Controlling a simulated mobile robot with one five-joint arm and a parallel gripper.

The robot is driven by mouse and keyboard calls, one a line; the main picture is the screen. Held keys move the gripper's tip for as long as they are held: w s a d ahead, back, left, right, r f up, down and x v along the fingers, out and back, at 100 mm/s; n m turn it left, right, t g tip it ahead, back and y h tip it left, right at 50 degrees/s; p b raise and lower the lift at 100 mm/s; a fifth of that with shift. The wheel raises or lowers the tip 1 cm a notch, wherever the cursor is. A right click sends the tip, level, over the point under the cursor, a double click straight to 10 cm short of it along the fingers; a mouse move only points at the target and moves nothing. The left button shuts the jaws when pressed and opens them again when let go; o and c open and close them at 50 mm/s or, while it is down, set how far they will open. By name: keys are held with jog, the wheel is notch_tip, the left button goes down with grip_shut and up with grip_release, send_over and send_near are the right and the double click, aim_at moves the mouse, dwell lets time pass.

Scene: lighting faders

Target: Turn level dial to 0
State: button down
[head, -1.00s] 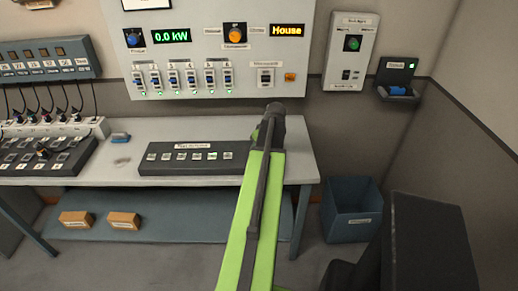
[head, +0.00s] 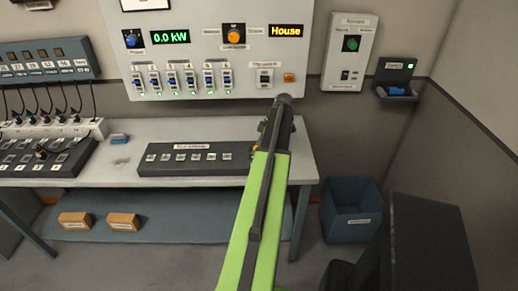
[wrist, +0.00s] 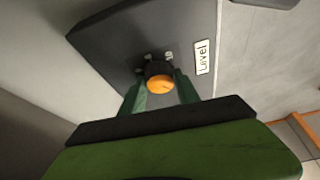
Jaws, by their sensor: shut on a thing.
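The level dial (wrist: 159,82) has an orange cap with a dark base and sits on a dark panel (wrist: 110,40). A white label (wrist: 203,57) reading "Level" is to its right in the wrist view. Small pale marks show beside the dial's base. My gripper (wrist: 161,84) has its two green fingers on either side of the dial, shut on it. The cap's pointer setting is too small to read. In the head view my arm largely covers the gripper and the dial, at the right end of the long dark panel (head: 190,169) on the bench.
The grey bench (head: 130,133) carries a small blue object (head: 119,139) and a black mixer-like box (head: 50,163) at left. The wall panel (head: 205,20) with knobs and switches is above. A blue bin (head: 351,212) stands on the floor to the right.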

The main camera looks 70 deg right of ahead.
jog(key=shift+s+n, duration=0.1)
jog(key=shift+n, duration=0.5)
jog(key=c, duration=0.9)
grip_release()
jog(key=shift+y, duration=0.3)
jog(key=shift+d+r+p, duration=0.1)
jog(key=shift+r+p, duration=0.4)
jog(key=shift+r, duration=0.05)
jog(key=p+v, duration=1.5)
jog(key=v, duration=0.1)
jog(key=shift+s+r, duration=0.15)
jog(key=shift+s, duration=0.05)
jog(key=shift+w, duration=0.1)
